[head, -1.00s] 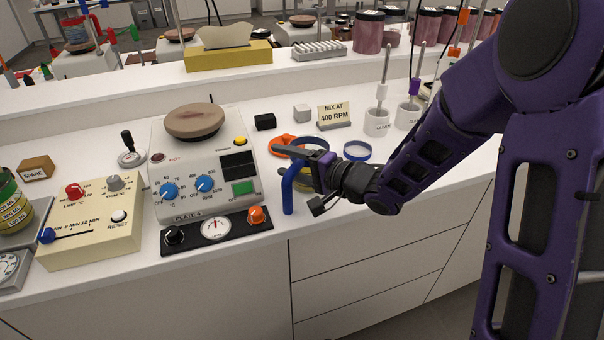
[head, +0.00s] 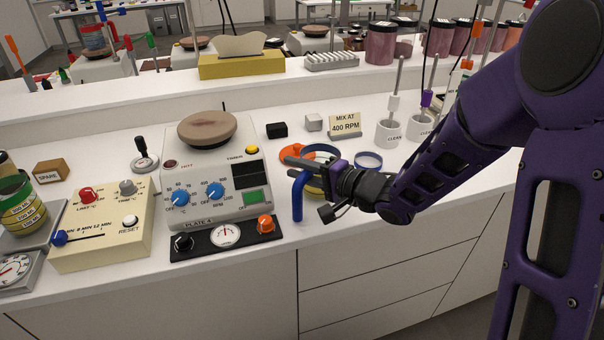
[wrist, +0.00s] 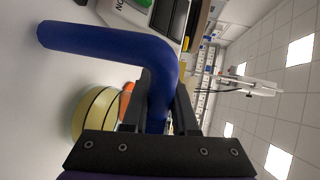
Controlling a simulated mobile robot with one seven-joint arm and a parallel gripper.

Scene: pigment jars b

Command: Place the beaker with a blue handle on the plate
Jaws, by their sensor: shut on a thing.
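My gripper (head: 298,165) is shut on the blue handle (head: 298,195) of the beaker at the front of the counter, right of the hotplate. The handle also shows large between my fingers in the wrist view (wrist: 155,75). The beaker's body is mostly hidden behind my gripper; its blue rim (head: 320,149) shows above it. In the wrist view a yellow, dark-lined part of the beaker (wrist: 95,110) shows beside the handle. The plate (head: 207,129) is the round brownish top of the hotplate marked PLATE 4, left of my gripper, and holds no vessel.
An orange object (head: 290,152) lies close behind my gripper. A blue ring-shaped rim (head: 368,160) is to its right. Black (head: 277,130) and white (head: 313,122) blocks and a sign (head: 345,124) stand behind.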

